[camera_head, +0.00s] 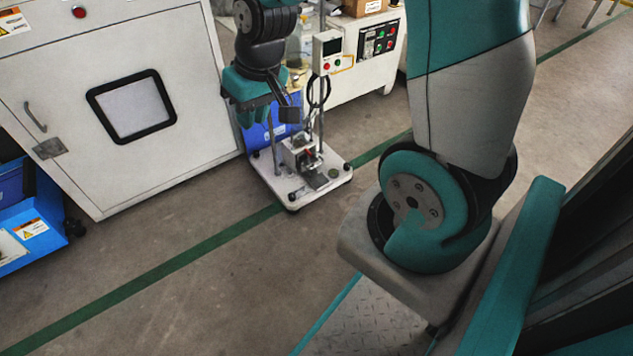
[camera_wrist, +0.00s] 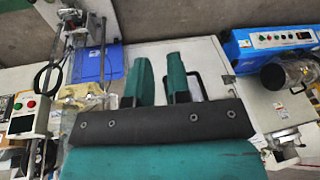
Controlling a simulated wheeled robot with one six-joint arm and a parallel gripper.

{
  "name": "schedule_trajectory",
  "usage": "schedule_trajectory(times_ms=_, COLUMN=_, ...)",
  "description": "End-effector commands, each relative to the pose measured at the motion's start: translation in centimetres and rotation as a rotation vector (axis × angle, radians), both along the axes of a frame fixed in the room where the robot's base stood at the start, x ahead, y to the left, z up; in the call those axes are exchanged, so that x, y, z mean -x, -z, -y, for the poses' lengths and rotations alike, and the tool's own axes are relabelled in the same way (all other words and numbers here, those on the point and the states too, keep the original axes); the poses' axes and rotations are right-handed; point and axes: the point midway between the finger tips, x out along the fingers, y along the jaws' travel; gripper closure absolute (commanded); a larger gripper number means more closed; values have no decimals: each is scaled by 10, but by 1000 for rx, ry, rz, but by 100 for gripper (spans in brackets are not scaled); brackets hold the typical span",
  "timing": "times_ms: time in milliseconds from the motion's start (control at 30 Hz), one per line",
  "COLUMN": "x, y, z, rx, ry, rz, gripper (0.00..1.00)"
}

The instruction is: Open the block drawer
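My gripper (camera_wrist: 161,65) shows in the wrist view with its two teal fingers apart and nothing seen between them. No open drawer is seen in either view.
The white stand (camera_head: 297,198) carries a small fixture, posts and a control box (camera_head: 327,50). A blue bin (camera_head: 258,138) is behind it. A blue-fronted device (camera_wrist: 270,40) and a clear cylinder (camera_wrist: 287,74) are at right in the wrist view. The front floor is clear.

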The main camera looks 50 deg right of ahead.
Motion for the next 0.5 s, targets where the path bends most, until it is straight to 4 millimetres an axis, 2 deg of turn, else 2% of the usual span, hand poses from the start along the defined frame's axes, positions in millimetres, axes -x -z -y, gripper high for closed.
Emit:
schedule_trajectory(times_ms=33, x=-13, y=28, z=11, rx=-28, ry=35, rz=-4, gripper=82)
schedule_trajectory(times_ms=267, x=-72, y=92, z=60, rx=-217, ry=173, rz=46, gripper=82)
schedule_trajectory(times_ms=400, x=-99, y=149, z=108, rx=-373, ry=305, rz=121, gripper=82)
schedule_trajectory(times_ms=500, x=-105, y=196, z=148, rx=-491, ry=429, rz=200, gripper=82)
